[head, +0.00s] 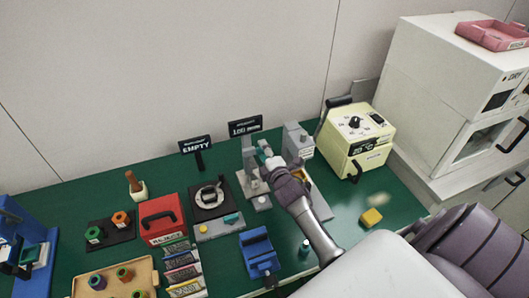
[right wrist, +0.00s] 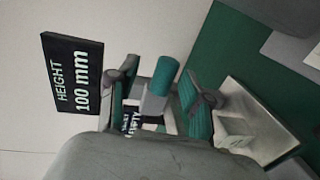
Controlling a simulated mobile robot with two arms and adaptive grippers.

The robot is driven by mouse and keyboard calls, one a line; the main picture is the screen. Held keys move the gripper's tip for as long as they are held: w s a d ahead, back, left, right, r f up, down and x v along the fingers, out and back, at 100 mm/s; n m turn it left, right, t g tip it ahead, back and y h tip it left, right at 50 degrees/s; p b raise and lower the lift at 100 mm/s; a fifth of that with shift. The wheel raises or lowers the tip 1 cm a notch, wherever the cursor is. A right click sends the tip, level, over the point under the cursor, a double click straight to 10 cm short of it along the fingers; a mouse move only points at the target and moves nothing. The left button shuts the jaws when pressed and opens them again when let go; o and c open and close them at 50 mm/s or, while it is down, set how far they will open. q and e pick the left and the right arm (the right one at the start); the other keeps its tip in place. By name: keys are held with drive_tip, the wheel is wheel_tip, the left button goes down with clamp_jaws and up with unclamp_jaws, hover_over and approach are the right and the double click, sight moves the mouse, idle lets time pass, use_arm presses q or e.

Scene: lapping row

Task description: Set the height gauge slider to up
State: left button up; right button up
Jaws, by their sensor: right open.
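The height gauge (head: 248,158) is a grey upright on a small base, near the back of the green bench in the head view. A teal, rounded piece, seemingly its slider knob (head: 263,148), shows beside the upright. My right gripper (head: 268,162) is at the gauge, its arm reaching in from the lower right. In the right wrist view, my open right gripper (right wrist: 163,88) has one finger on each side of the teal knob (right wrist: 162,74). I cannot tell whether the fingers touch it. The gripper hides part of the gauge. My left gripper is not in view.
A sign (head: 245,126) stands behind the gauge; it reads HEIGHT 100 mm in the wrist view (right wrist: 72,74). A grey stand (head: 297,138) and a cream heater-like box (head: 365,135) are close on the right. A round-dial device (head: 210,200) lies left.

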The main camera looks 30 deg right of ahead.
drive_tip(key=shift+s, duration=0.1)
drive_tip(key=v, duration=1.2)
